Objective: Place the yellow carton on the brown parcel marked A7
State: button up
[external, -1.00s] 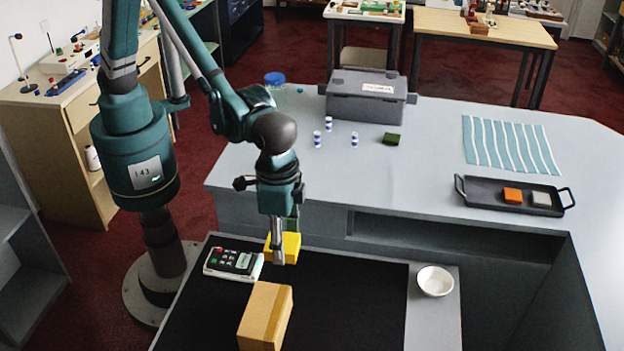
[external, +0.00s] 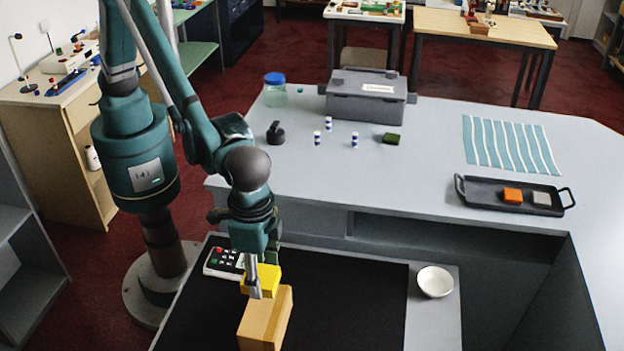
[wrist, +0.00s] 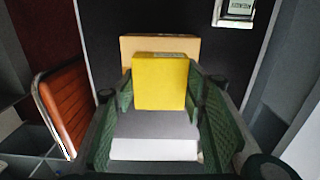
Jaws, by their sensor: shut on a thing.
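The yellow carton (external: 264,279) is held in my gripper (external: 256,292), which is shut on it. In the wrist view the yellow carton (wrist: 160,82) sits between my two green finger pads (wrist: 160,105). The brown parcel (external: 266,318) stands on the dark mat at the front. In the external view the carton overlaps the parcel's far top edge; I cannot tell whether they touch. In the wrist view the parcel (wrist: 128,44) shows behind the carton, mostly hidden by it. No A7 marking can be read.
A white keypad device (external: 222,263) lies on the dark mat (external: 350,300), left of the carton. A white bowl (external: 435,281) stands to the right. The grey counter behind holds a black tray (external: 480,196), a grey case (external: 365,97) and small cups. The mat's right part is clear.

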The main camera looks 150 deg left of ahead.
send_over(265, 309)
jog(key=shift+f, duration=2.95)
jog(key=shift+f, duration=0.1)
jog(key=shift+f, duration=1.75)
jog(key=shift+f+b, duration=0.15)
jog(key=shift+b, duration=0.15)
jog(key=o, duration=0.9)
jog(key=shift+r, duration=0.2)
notch_tip(265, 309, up, 12)
jog(key=shift+f+p, duration=0.1)
jog(key=shift+p, duration=0.25)
